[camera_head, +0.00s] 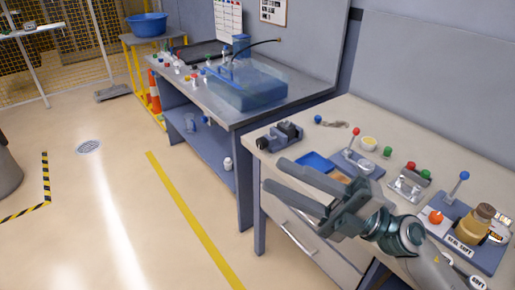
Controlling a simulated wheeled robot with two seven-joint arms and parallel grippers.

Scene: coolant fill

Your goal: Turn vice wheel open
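A small dark grey vice (282,136) stands on the near left corner of the pale workbench (330,114). Its end at the left faces the bench edge; the wheel is too small to make out clearly. My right gripper (273,174) comes in from the lower right, its two fingers pointing left. The fingers are apart with nothing between them. The fingertips appear below and in front of the vice in the picture, not touching it. My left gripper is not in view.
A blue tray (314,162), small lever fixtures with coloured knobs, and a labelled board (462,240) occupy the workbench. A grey bench (215,98) with a clear blue tank (250,88) stands behind at left.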

